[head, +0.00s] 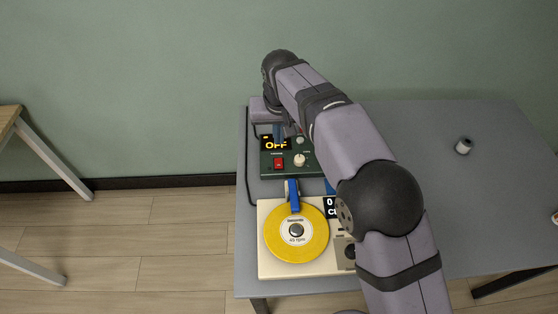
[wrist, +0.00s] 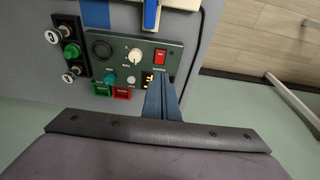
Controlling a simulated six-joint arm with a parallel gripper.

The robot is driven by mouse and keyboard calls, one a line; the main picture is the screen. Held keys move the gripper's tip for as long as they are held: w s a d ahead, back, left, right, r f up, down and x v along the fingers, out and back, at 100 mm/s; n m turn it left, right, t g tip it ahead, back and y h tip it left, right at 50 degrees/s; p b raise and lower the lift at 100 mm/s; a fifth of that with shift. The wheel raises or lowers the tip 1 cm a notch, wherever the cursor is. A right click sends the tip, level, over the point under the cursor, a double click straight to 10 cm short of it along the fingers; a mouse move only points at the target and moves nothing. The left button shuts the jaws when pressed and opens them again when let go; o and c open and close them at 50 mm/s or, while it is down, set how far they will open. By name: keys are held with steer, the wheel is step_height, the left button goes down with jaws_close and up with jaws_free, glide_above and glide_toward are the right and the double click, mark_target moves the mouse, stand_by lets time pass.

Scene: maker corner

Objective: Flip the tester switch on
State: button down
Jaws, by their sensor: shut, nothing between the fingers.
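The tester is a dark green box (head: 268,173) near the left edge of the table, with a lit display (head: 275,144) reading OFF. Its red switch (head: 278,163) is on the front left of the panel, beside a cream knob (head: 299,160). The wrist view also shows the red switch (wrist: 160,58) and the tester panel (wrist: 123,65). My gripper (head: 279,131) is shut and empty, with its blue fingers over the display end of the tester. In the wrist view its fingertips (wrist: 159,77) are just short of the switch and partly cover the display. I cannot tell their height or any contact.
A cream turntable (head: 270,270) with a yellow disc (head: 276,246) and blue arm stands in front of the tester. In the wrist view, a dark panel with round buttons (wrist: 71,50) stands beside the tester. A small spool (head: 463,146) lies at the right, with clear table around it.

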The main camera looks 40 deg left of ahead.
steer(key=p, duration=0.4)
glide_above(279, 167)
step_height(279, 167, down, 12)
steer(key=shift+s+d+f, duration=0.15)
steer(key=shift+f, duration=0.7)
steer(key=shift+f, duration=0.1)
steer(key=shift+s+d+f+b, duration=0.15)
steer(key=shift+s+f+b, duration=0.05)
steer(key=shift+f+b, duration=0.5)
steer(key=shift+r, duration=0.4)
steer(key=shift+w, duration=0.1)
